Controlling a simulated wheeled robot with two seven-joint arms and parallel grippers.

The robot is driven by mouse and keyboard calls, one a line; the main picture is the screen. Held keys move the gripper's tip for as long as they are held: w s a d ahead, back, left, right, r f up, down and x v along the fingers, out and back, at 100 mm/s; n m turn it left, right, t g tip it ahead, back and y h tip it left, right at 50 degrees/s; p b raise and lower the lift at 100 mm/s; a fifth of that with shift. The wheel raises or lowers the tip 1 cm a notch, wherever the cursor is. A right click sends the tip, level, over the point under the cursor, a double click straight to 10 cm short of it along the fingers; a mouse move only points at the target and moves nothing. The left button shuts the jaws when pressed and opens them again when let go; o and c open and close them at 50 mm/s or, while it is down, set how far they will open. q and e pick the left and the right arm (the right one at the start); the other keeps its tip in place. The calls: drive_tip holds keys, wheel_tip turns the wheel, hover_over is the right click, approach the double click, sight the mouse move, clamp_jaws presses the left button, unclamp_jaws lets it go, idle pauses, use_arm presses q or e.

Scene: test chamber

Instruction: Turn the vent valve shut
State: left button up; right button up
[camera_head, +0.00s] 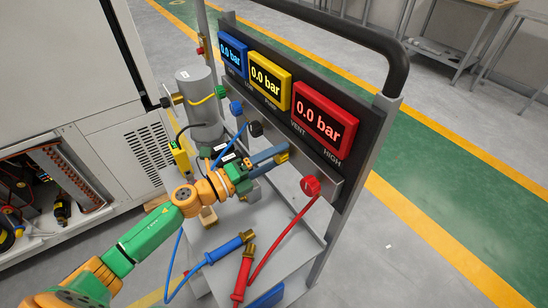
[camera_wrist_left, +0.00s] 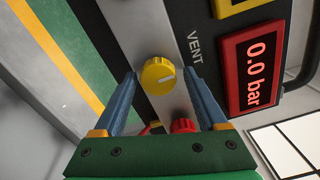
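The vent valve is a yellow round knob (camera_wrist_left: 157,76) on the grey strip of the panel, beside the word VENT. It also shows in the head view (camera_head: 282,155). A short pale mark sits on the side of its face toward the VENT label in the wrist view. My left gripper (camera_head: 268,156) is at the panel, its two blue fingers (camera_wrist_left: 161,90) open. In the wrist view the fingertips lie on either side of the knob; I cannot tell whether they touch it. My right gripper is not in view.
A red knob (camera_head: 311,187) with a red hose sits beside the vent knob; a black knob (camera_head: 256,128) and blue knob (camera_head: 236,107) are on the other side. The red display (camera_head: 324,118) reads 0.0 bar. Blue (camera_head: 230,247) and red (camera_head: 243,273) hose ends lie on the cart.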

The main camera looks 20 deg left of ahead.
use_arm(q)
drive_tip(key=shift+f, duration=0.1)
drive_tip(key=shift+s, duration=0.2)
drive_tip(key=b+v, duration=0.2)
drive_tip(key=v, duration=0.4)
drive_tip(key=shift+s+a, duration=0.25)
